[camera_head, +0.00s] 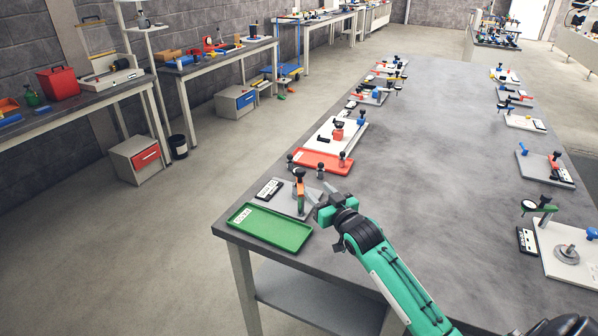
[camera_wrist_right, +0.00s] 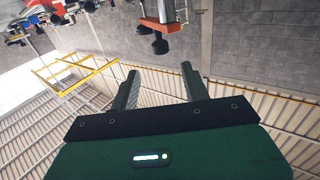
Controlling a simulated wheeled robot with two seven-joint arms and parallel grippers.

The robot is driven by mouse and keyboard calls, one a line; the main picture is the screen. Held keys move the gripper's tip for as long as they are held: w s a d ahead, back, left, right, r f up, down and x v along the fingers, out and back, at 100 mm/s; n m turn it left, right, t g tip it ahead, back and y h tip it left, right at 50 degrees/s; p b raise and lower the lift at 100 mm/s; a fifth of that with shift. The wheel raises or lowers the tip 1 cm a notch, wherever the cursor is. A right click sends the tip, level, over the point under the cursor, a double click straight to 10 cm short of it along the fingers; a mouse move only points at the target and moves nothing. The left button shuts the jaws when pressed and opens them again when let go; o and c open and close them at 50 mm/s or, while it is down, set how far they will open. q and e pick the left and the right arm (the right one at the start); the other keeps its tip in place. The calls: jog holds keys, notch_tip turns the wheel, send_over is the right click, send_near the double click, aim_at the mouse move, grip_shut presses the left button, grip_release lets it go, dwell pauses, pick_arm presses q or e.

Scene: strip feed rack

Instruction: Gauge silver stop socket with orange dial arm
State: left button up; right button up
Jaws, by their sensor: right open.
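An orange upright piece with a dark knob, which looks like the orange dial arm (camera_head: 300,192), stands on a small grey plate at the near left corner of the table. In the right wrist view an orange piece (camera_wrist_right: 160,24) with black knobs shows beyond the fingertips. My right gripper (camera_head: 321,206) is just right of the orange piece in the head view. Its fingers (camera_wrist_right: 160,82) are apart with nothing between them. I cannot tell whether they touch the piece. A silver socket cannot be clearly made out there. My left gripper is not in view.
A green tray (camera_head: 262,229) lies at the near left corner, and a red tray (camera_head: 312,166) lies behind the grey plate. Several fixture plates line both long sides of the table (camera_head: 440,170). A silver disc (camera_head: 568,254) sits on a white plate at right. The table's middle is clear.

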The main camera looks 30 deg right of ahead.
aim_at(302, 176)
jog(key=w, duration=0.4)
jog(key=w+p, duration=0.1)
jog(key=w, duration=0.3)
jog(key=shift+a, duration=0.1)
jog(key=shift+w+f, duration=0.15)
jog(key=shift+w, duration=0.95)
jog(key=shift+w+p, duration=0.3)
jog(key=shift+w+a, duration=0.1)
jog(key=shift+w, duration=0.15)
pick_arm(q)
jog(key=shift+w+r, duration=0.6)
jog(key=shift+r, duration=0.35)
pick_arm(e)
grip_shut()
